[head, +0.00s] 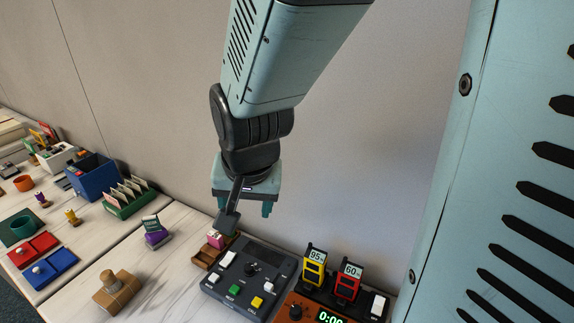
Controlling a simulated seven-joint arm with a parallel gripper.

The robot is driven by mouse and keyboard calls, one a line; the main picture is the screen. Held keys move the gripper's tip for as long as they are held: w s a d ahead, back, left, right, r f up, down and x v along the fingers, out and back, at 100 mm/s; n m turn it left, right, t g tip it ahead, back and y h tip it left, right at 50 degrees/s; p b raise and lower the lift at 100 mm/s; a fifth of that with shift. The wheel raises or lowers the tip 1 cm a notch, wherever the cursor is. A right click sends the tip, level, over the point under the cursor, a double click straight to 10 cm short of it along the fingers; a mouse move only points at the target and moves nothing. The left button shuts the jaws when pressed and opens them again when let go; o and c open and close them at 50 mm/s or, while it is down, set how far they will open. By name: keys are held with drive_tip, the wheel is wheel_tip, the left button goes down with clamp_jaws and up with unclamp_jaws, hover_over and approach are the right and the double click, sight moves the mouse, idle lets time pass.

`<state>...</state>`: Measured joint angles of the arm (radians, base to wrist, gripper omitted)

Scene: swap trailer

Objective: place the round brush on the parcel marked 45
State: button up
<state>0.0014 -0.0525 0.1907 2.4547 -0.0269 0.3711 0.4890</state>
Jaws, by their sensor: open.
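My gripper (245,206) hangs in the air with its teal fingers apart, above the wooden tray and control panel. A dark flat-ended piece (228,221) shows in front of it; I cannot tell whether it is part of my gripper or a separate thing. I cannot make out a round brush. No parcel with the number 45 can be read in this view. A brown block with a rounded knob (118,287) stands on the near table; I cannot tell any mark on it.
A grey control panel (238,290), a yellow holder marked 95 (314,270) and a red holder marked 60 (347,285) stand at the front. A small wooden tray (203,259) sits beside the panel. Blue (95,174) and green (128,200) boxes stand left. The middle table has free room.

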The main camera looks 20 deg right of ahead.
drive_tip(key=s+d+r+n+t, duration=0.1)
drive_tip(key=s+d+r+n, duration=0.2)
drive_tip(key=s+r, duration=1)
drive_tip(key=d, duration=0.2)
drive_tip(key=shift+d+n+h, duration=0.3)
drive_tip(key=shift+n, duration=0.1)
drive_tip(key=shift+r, duration=0.1)
